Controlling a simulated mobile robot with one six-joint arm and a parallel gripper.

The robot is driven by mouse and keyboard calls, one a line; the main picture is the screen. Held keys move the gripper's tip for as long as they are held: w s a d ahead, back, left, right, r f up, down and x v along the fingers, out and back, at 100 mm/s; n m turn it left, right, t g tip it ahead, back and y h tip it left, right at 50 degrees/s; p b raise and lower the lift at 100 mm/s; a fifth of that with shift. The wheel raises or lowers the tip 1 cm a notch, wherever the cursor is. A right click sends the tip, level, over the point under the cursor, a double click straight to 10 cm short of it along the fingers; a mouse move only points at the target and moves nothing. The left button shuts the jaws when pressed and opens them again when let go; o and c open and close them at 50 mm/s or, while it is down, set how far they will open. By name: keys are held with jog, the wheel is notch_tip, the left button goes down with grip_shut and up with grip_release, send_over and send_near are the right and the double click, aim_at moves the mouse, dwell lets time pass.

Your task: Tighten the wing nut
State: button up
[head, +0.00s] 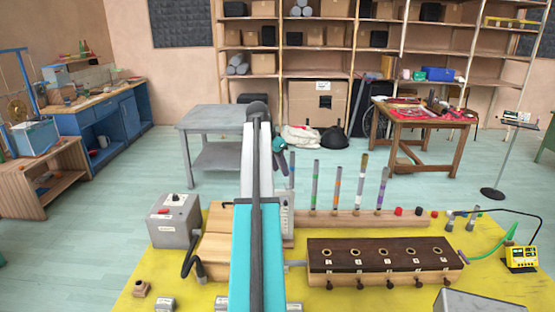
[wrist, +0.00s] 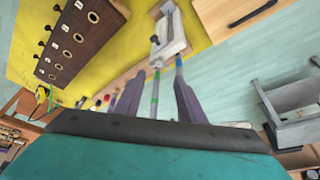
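My gripper (wrist: 157,98) shows in the wrist view with its two dark fingers spread apart and nothing clearly held between them. In the head view it is largely hidden by my arm, with a dark teal part (head: 279,148) showing at the arm's far right. A pale grey slotted bracket (wrist: 174,32) lies beyond the fingertips in the wrist view. A small dark fitting (wrist: 155,40) sits on its edge and may be the wing nut; its shape is too small to tell. In the head view the bracket (head: 287,212) stands just right of my arm.
Several upright rods with coloured bands (head: 315,182) stand on a wooden rail (head: 345,222) right of my arm. A dark-topped wooden box with holes (head: 385,254) is in front. A grey switch box (head: 174,220) is left. A grey table (head: 208,118) stands beyond.

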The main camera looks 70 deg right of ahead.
aim_at(286, 187)
jog(key=shift+a+p+x, duration=0.2)
jog(key=shift+p+x, duration=0.45)
jog(key=shift+x, duration=1.5)
jog(key=shift+a+p+x, duration=0.15)
jog(key=shift+p+x, duration=0.45)
jog(key=shift+x, duration=1.6)
jog(key=shift+d+f, duration=0.45)
jog(key=shift+a+r, duration=0.15)
jog(key=shift+r, duration=0.05)
jog(key=shift+c, duration=0.5)
jog(key=shift+a+r, duration=0.1)
jog(key=c, duration=0.3)
jog(key=shift+c, duration=0.7)
jog(key=shift+r, duration=0.1)
jog(key=m, duration=0.1)
jog(key=m+g, duration=0.1)
jog(key=m, duration=0.1)
jog(key=shift+w+d+r+y, duration=0.1)
jog(key=shift+w+d+y, duration=0.2)
jog(key=shift+d, duration=0.1)
jog(key=shift+s+r+m, duration=0.1)
jog(key=shift+m, duration=0.4)
